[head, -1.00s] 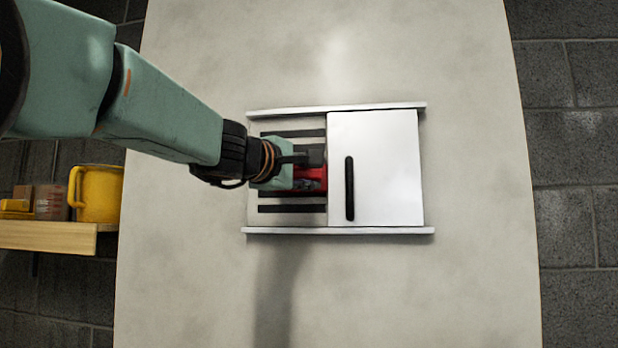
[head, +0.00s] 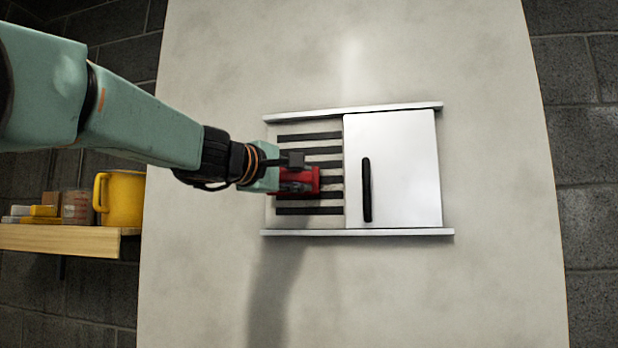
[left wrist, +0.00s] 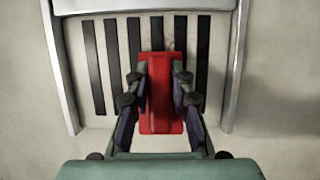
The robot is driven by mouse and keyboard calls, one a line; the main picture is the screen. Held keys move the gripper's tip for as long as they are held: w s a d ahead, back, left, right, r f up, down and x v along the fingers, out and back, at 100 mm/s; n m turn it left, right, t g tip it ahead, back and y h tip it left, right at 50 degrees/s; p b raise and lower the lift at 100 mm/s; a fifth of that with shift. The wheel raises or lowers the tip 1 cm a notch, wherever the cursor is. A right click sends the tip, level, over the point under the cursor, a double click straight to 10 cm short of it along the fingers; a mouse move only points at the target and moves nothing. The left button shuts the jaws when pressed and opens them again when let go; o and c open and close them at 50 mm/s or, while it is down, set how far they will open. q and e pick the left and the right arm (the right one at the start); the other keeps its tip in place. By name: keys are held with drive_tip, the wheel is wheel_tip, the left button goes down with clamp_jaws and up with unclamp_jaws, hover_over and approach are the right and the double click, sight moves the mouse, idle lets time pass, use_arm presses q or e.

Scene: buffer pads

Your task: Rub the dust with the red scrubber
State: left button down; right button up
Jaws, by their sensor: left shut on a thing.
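The red scrubber (head: 303,180) is in my left gripper (head: 292,172), in front of the dark slots (head: 310,211) at the left part of a white-framed wall panel. In the left wrist view, the two fingers of my left gripper (left wrist: 160,90) are shut on the red scrubber (left wrist: 163,122) from both sides, and its far end lies over the slots. I cannot tell whether it touches the slotted surface. My right gripper is not in view.
A white sliding door (head: 405,150) with a black handle (head: 367,190) covers the right part of the panel, between two white rails (head: 350,232). A wooden shelf (head: 60,239) at the left holds a yellow mug (head: 122,199) and small boxes. The pale wall around the panel is clear.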

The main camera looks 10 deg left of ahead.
sight(282, 177)
use_arm(q)
drive_tip(key=shift+a, duration=0.95)
drive_tip(key=shift+w+a, duration=0.1)
drive_tip(key=shift+a, duration=1.4)
drive_tip(key=shift+a+r, duration=0.15)
drive_tip(key=shift+d, duration=0.95)
drive_tip(key=shift+d+b, duration=0.55)
drive_tip(key=shift+d, duration=0.5)
drive_tip(key=d, duration=0.4)
drive_tip(key=d+b, duration=0.1)
drive_tip(key=d, duration=0.2)
drive_tip(key=shift+s, duration=0.25)
drive_tip(key=shift+a, duration=0.1)
